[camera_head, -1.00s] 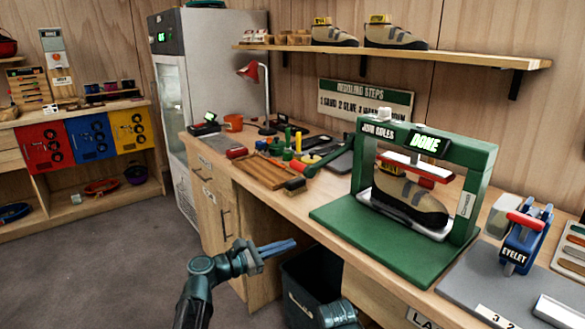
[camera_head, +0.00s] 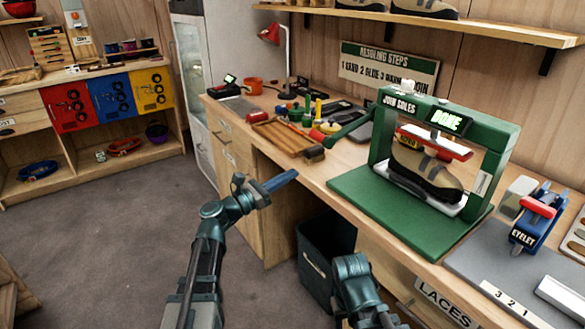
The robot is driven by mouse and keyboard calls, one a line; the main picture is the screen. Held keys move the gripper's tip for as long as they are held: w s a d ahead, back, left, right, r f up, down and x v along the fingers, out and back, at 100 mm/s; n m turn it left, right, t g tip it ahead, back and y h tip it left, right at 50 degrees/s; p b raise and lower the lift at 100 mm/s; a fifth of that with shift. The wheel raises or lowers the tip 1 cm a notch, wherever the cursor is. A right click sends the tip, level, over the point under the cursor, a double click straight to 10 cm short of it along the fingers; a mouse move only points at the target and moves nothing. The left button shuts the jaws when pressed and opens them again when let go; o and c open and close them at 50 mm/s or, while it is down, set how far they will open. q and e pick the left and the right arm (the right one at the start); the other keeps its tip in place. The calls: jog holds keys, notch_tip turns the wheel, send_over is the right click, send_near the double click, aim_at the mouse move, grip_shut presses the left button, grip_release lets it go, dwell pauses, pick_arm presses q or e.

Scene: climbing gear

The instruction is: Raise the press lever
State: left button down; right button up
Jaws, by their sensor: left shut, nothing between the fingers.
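The green press (camera_head: 505,148) stands on the bench at right, with a lit "DONE" display and a "JOIN SOLES" label. A beige and dark shoe (camera_head: 425,172) sits inside it, under a red and white pressing plate (camera_head: 434,142). The press lever (camera_head: 348,129) is a green bar sticking out from the frame's left side, slanting down to the left over the bench. My left gripper (camera_head: 292,174) is shut and empty, in the air in front of the bench, below the lever and apart from it. Part of my right arm shows at bottom centre; its gripper is out of view.
A wooden tray (camera_head: 272,141) and several small tools lie left of the press. A blue eyelet tool (camera_head: 533,232) stands on a grey mat at right. A dark bin (camera_head: 318,245) is on the floor under the bench. The floor at left is clear.

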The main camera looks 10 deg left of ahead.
pick_arm(q)
jog(key=p+x, duration=0.1)
jog(key=x, duration=0.6)
jog(key=shift+w+d+r, duration=0.1)
jog(key=shift+w+d, duration=0.1)
jog(key=shift+w, duration=0.05)
jog(key=shift+w+d+r+p, duration=0.15)
jog(key=shift+d+r+p, duration=0.05)
jog(key=shift+r+p, duration=1.8)
jog(key=shift+p, duration=0.1)
notch_tip(320, 180, up, 13)
jog(key=g+y+p, duration=0.4)
jog(key=p, duration=2)
jog(key=w+d+r+g+y+p, duration=0.1)
jog(key=w+d+r+p, duration=0.2)
jog(key=r+p, duration=0.4)
jog(key=w+d+r+g+y+p, duration=0.2)
jog(key=r+p, duration=0.5)
jog(key=p, duration=0.8)
jog(key=shift+w+d+g+y, duration=0.3)
jog(key=shift+w+d, duration=0.5)
jog(key=shift+d, duration=0.05)
